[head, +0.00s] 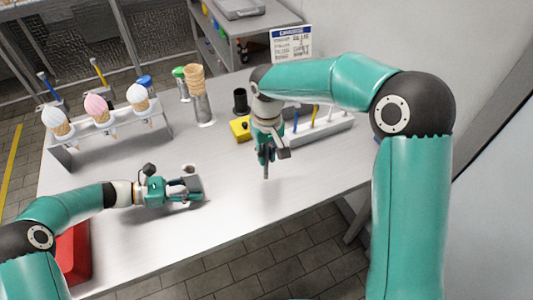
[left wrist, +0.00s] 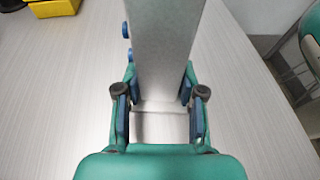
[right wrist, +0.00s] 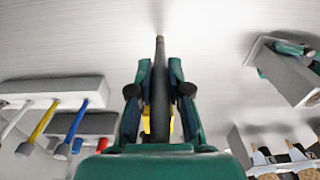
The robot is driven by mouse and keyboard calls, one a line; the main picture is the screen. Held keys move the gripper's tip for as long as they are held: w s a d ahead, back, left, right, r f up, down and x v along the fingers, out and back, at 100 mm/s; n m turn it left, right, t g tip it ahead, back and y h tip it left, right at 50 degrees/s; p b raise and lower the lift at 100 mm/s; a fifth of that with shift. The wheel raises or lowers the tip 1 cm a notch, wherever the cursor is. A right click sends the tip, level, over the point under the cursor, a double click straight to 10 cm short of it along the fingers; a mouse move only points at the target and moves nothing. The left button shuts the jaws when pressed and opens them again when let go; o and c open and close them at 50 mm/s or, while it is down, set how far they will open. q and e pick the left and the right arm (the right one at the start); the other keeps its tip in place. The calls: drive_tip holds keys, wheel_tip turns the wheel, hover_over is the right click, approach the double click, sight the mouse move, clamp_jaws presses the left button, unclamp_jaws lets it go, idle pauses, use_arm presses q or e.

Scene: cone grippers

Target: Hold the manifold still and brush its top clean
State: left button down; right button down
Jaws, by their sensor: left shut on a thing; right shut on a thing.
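The manifold is a grey block (left wrist: 162,45) with blue knobs on its left side in the left wrist view. My left gripper (left wrist: 160,105) is shut on it, one finger on each side. In the head view the manifold (head: 194,184) rests on the table, partly hidden by my left gripper (head: 186,188). My right gripper (right wrist: 160,85) is shut on a thin dark brush (right wrist: 160,70). In the head view the brush (head: 267,170) hangs down from my right gripper (head: 267,152), to the right of the manifold and apart from it. Its bristles cannot be made out.
A rack of ice cream cones (head: 103,118) stands at the back left. Stacked cones (head: 196,80) stand at the back. A yellow block (head: 240,127) and a white rack with coloured handles (head: 325,131) are behind my right gripper. A red box (head: 74,250) is at front left. The table between the grippers is clear.

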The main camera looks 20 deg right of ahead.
idle(0.6)
use_arm(q)
drive_tip(key=shift+n+t, duration=0.8)
drive_tip(key=shift+t, duration=0.2)
drive_tip(key=c, duration=0.7)
unclamp_jaws()
drive_tip(key=shift+a, duration=0.2)
drive_tip(key=shift+a+r, duration=0.25)
drive_tip(key=shift+a, duration=0.45)
drive_tip(key=shift+d+f, duration=0.1)
drive_tip(key=shift+d, duration=0.25)
drive_tip(key=shift+d+f, duration=0.1)
drive_tip(key=shift+d, duration=0.25)
